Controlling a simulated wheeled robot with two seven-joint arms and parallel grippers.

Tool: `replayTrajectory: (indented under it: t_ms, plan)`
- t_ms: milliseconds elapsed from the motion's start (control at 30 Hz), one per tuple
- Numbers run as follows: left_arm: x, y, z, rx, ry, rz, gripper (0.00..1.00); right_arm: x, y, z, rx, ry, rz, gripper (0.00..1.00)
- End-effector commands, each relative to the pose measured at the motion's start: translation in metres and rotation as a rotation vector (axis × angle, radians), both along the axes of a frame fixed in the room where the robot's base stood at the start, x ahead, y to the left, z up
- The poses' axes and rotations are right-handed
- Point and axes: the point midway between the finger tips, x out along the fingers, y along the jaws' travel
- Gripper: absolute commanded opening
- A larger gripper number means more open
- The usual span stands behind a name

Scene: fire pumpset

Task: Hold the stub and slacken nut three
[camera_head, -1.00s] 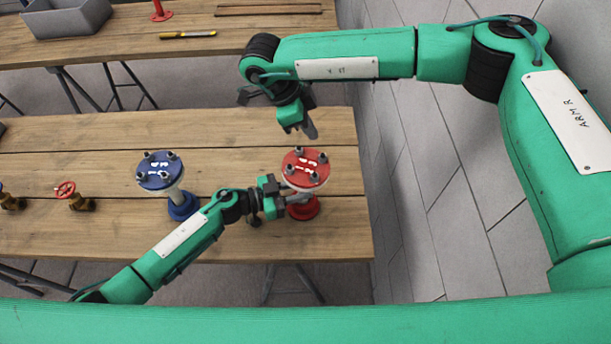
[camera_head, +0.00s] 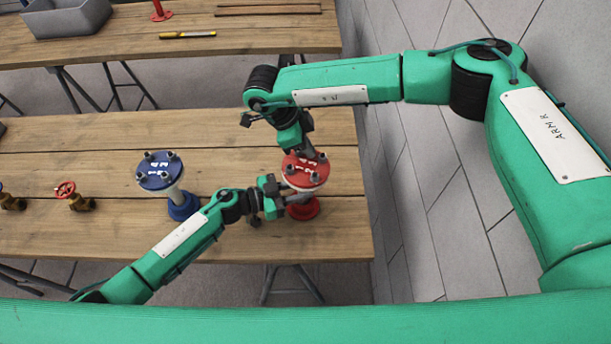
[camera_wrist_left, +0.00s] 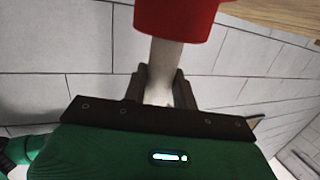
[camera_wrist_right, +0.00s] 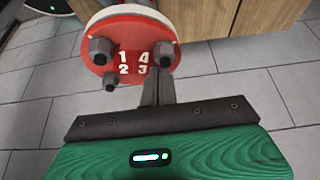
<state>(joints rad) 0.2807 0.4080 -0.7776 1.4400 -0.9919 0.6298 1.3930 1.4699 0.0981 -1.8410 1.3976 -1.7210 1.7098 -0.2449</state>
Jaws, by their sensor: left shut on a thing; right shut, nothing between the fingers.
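The red stub (camera_head: 302,208) stands on the near table, with a red flange (camera_head: 305,174) on top bearing several grey nuts. My left gripper (camera_head: 280,192) is shut around its pale neck, below the flange. The left wrist view shows the neck (camera_wrist_left: 166,62) between the fingers. My right gripper (camera_head: 309,153) is shut and empty, its tips at the far side of the flange. In the right wrist view the flange (camera_wrist_right: 128,68) has numbers 1 to 4. The shut fingers (camera_wrist_right: 157,80) overlap its edge beside the 3; I cannot tell whether they touch a nut.
A similar blue stub (camera_head: 160,172) stands to the left on the table (camera_head: 90,150). A brass valve with a red handwheel (camera_head: 66,190) is further left. Floor is clear right of the tables.

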Motion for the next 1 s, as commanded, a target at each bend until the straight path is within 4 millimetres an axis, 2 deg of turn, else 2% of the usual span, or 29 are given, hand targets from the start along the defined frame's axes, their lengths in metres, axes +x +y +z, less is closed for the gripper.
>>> replayTrajectory:
  t_ms: [1000]
  plan:
    - [0.001,0.001,0.000,0.000,0.001,0.002,0.12,-0.005,-0.012,0.000,-0.002,0.000,-0.001,0.00]
